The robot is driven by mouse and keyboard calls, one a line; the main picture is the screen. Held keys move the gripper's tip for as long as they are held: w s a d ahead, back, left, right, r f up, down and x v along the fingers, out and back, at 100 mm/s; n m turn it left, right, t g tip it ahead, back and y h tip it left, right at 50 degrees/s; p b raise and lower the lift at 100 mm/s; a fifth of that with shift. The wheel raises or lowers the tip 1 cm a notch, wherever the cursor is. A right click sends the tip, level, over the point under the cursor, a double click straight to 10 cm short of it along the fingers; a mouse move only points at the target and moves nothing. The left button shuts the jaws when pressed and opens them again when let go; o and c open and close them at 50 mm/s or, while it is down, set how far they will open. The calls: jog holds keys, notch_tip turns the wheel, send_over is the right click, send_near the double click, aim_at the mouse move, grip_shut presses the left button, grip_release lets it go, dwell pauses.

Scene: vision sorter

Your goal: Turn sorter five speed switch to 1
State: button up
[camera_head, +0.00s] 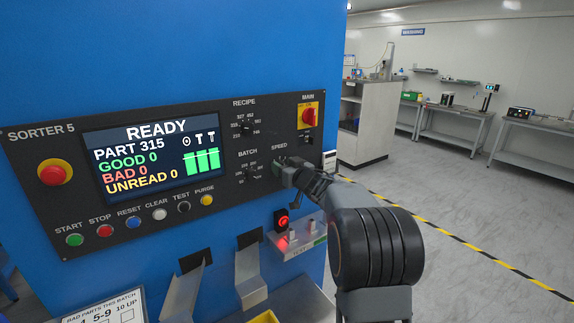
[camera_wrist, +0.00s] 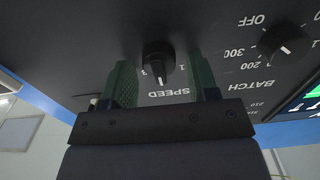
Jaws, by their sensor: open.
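The sorter 5 panel (camera_head: 60,215) is black, on a blue cabinet. Its speed switch (camera_wrist: 158,52) is a black knob with a white pointer line, seen upside down in the wrist view. The pointer faces the SPEED label, between a mark at its left and the 1 at its right. My gripper (camera_wrist: 159,66) is open, with one green finger on each side of the knob and gaps visible on both sides. In the head view my gripper (camera_head: 283,170) is at the panel below the SPEED label and hides the knob.
The batch dial (camera_head: 250,172) is just left of my gripper, and the recipe dial (camera_head: 246,128) is above it. The red main switch (camera_head: 309,117) is at upper right. A red-lit button (camera_head: 283,220) and chutes (camera_head: 250,275) are below. Open floor lies to the right.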

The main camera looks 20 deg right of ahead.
jog(key=shift+w, duration=0.1)
jog(key=shift+c, duration=0.2)
jog(key=c, duration=0.8)
jog(key=shift+d, duration=0.15)
